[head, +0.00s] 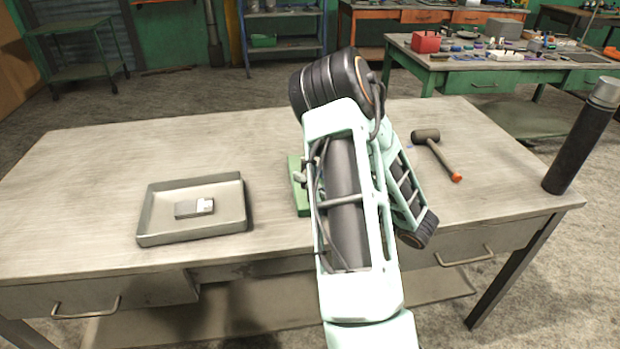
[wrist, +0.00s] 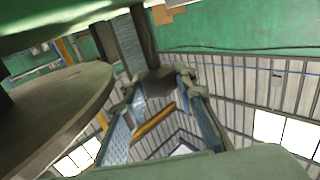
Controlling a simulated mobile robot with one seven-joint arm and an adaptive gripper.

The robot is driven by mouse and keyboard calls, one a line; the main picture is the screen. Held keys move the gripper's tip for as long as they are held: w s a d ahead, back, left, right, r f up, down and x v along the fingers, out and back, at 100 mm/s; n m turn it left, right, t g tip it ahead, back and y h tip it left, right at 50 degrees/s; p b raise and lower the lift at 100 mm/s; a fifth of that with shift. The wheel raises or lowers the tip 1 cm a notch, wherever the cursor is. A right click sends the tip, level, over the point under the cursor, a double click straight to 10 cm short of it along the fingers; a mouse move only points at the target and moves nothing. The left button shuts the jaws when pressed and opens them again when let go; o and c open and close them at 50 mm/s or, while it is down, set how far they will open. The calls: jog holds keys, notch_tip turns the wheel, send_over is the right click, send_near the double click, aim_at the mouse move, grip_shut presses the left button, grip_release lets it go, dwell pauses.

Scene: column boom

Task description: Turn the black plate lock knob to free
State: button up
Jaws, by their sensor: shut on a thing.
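In the wrist view, my gripper (wrist: 160,92) has its two blue-padded fingers on either side of a dark knob-like piece (wrist: 155,80) and is shut on it. I take this piece to be the black plate lock knob; its marks and turn position cannot be read. A dark post (wrist: 128,42) runs up from beside it. A large grey-green round disc (wrist: 55,105) fills the left of that view. In the head view, a green fixture (head: 298,188) stands on the table, mostly hidden behind my arm. My gripper and the knob are hidden there.
On the workbench (head: 90,165), a grey tray (head: 243,205) holding a small metal piece (head: 194,207) lies at left. A mallet (head: 437,153) lies at right, and a black cylinder (head: 580,140) stands at the right edge. The far-left tabletop is clear.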

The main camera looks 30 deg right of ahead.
jog(key=shift+r+n+g+y, duration=0.15)
jog(key=shift+n+g+y, duration=0.2)
jog(key=shift+y, duration=0.25)
jog(key=o, duration=1.2)
jog(key=shift+c, duration=0.2)
jog(key=v, duration=1.2)
jog(key=shift+w+a, duration=0.1)
